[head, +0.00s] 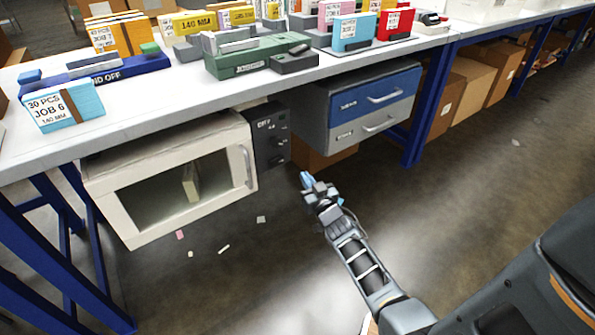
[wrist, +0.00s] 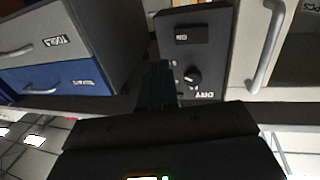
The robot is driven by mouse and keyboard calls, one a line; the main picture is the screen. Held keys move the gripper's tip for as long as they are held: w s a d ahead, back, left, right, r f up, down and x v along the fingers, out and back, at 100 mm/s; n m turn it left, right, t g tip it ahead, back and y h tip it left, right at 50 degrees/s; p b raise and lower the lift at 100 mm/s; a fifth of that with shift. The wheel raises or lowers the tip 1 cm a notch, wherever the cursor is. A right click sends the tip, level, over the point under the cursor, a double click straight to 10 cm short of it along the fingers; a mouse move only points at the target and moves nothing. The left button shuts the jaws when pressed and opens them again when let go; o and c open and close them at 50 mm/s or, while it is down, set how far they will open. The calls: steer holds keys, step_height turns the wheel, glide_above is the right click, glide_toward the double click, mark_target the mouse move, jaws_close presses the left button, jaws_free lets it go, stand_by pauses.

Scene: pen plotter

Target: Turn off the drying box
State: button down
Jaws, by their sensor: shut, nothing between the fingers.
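The drying box (head: 243,128) is a white cabinet with a glass door and a bar handle, hung under the bench. Its dark control panel (head: 259,151), marked DRY, is on its right side. In the wrist view, which is upside down, the panel (wrist: 218,50) shows a round black knob (wrist: 193,77) with small marks around it and a rectangular button or switch (wrist: 190,33). I cannot tell the knob's setting. My gripper (head: 307,180) is shut and empty, in front of and to the right of the panel. In the wrist view its fingers (wrist: 158,85) show beside the knob, apparently not touching it.
A blue and grey drawer unit (head: 347,105) hangs right of the panel. The drying box's door handle (wrist: 268,50) is close on the panel's other side. The bench top (head: 185,97) above holds several labelled boxes. A blue bench leg stands further right. The floor in front is mostly clear.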

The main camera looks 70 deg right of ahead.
steer(key=shift+s+a+p, duration=0.15)
steer(key=shift+s+a, duration=0.1)
steer(key=shift+s, duration=0.5)
steer(key=shift+s+a+p, duration=0.1)
steer(key=shift+s+a, duration=0.2)
steer(key=shift+s, duration=0.45)
steer(key=shift+s+a+p, duration=0.15)
steer(key=shift+s+a, duration=0.1)
steer(key=shift+s, duration=0.5)
